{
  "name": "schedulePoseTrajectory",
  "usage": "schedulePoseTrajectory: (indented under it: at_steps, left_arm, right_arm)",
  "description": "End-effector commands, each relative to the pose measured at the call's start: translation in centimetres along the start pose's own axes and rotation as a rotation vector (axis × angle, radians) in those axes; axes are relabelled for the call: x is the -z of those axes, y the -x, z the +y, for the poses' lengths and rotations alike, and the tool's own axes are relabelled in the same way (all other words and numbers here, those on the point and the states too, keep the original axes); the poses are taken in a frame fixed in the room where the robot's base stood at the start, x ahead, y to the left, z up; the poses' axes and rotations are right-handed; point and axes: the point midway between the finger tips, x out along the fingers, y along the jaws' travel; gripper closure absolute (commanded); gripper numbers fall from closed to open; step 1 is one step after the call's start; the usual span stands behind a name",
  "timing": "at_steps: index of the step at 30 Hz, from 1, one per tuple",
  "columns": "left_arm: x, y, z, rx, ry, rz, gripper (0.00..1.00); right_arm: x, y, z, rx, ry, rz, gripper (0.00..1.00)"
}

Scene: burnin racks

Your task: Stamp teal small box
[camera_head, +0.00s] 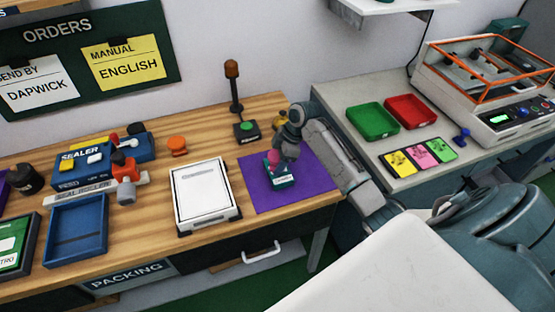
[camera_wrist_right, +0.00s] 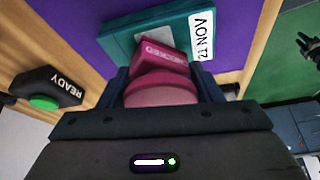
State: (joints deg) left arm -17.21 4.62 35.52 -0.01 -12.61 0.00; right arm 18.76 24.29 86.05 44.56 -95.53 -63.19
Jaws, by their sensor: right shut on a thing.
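The teal small box (camera_head: 285,182) lies on the purple mat (camera_head: 318,175) at the right end of the wooden table. It also shows in the right wrist view (camera_wrist_right: 122,40), with a white label reading "21 NOV" on its top. My right gripper (camera_head: 280,158) is above the box. It is shut on a pink stamp (camera_wrist_right: 160,88), which is at the box's top beside the label. I cannot tell whether the stamp touches the box. My left gripper is not in view.
A post with a green button marked READY (camera_head: 246,130) stands behind the mat. A white tablet-like device (camera_head: 203,192) lies left of the mat. A blue tray (camera_head: 77,228) and a sealer (camera_head: 82,170) are farther left. Green (camera_head: 372,121) and red (camera_head: 411,111) trays sit on the right bench.

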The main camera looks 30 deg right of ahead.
Motion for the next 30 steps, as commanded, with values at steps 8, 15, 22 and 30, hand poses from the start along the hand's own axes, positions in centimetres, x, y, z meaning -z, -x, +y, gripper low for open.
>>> schedulePoseTrajectory:
  at_steps: [8, 15, 22, 30]
  left_arm:
    - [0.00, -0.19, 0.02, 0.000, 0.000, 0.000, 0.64]
    - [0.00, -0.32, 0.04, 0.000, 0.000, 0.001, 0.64]
    - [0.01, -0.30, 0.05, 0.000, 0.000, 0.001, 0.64]
    - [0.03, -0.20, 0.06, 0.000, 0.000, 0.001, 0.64]
  right_arm:
    - [-0.13, -0.35, 0.00, 0.000, 0.000, 0.000, 0.56]
    - [-0.25, -0.62, 0.00, 0.000, 0.000, 0.000, 0.56]
    - [-0.25, -0.63, 0.00, 0.000, 0.000, 0.000, 0.56]
    - [-0.25, -0.63, -0.01, 0.000, 0.000, 0.000, 0.56]
